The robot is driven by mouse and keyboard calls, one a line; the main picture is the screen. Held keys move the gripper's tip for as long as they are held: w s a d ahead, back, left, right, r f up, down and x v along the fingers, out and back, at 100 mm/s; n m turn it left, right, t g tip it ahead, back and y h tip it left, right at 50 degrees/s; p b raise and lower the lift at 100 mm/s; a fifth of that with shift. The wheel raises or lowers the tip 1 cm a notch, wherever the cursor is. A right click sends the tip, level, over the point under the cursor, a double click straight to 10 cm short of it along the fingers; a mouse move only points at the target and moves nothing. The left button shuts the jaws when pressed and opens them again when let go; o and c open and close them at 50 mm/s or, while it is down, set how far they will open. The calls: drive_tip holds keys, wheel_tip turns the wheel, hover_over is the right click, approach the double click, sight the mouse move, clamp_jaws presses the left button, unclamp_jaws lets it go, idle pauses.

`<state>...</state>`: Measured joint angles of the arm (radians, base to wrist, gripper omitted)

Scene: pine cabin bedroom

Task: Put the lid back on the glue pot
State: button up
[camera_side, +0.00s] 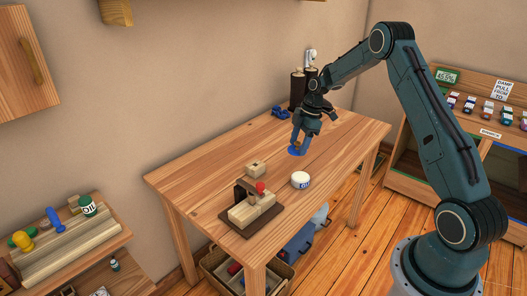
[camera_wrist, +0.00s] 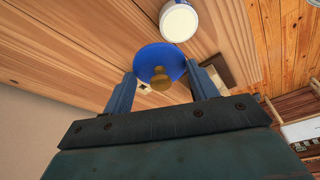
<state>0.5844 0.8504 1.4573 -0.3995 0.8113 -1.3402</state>
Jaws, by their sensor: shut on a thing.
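The glue pot (camera_side: 300,180) is a small white pot with a blue label, standing upright near the front edge of the wooden table. It also shows at the top of the wrist view (camera_wrist: 179,21). The lid (camera_wrist: 154,58) is a blue disc with a brownish-gold knob. In the side view the lid (camera_side: 297,152) is just under my gripper, behind the pot and apart from it. My gripper (camera_side: 298,141) is shut on the lid; in the wrist view its fingers (camera_wrist: 162,72) lie on either side of it. The exact height above the table is unclear.
A clamp-like wooden fixture (camera_side: 248,208) with a red knob stands left of the pot. A small wooden block (camera_side: 255,169) is behind it. A blue object (camera_side: 280,112) and dark cylinders (camera_side: 298,90) stand at the back. The left tabletop (camera_side: 190,177) is clear.

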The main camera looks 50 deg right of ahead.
sight(300, 177)
drive_tip(key=shift+s+a+f+n+g, duration=0.15)
drive_tip(key=shift+s+a+f+n, duration=0.15)
drive_tip(key=shift+s+n, duration=0.3)
drive_tip(key=shift+s+a+f+n+g, duration=0.15)
drive_tip(key=shift+s+a+n+g, duration=0.1)
drive_tip(key=shift+s+n, duration=0.35)
drive_tip(key=shift+s+a+f+n+g, duration=0.1)
drive_tip(key=shift+s+a+f+n, duration=0.3)
drive_tip(key=shift+n, duration=0.3)
drive_tip(key=shift+d, duration=0.1)
drive_tip(key=shift+f, duration=3.05)
drive_tip(key=shift+f, duration=0.15)
drive_tip(key=o, duration=1.4)
drive_tip(key=shift+r, duration=3.5)
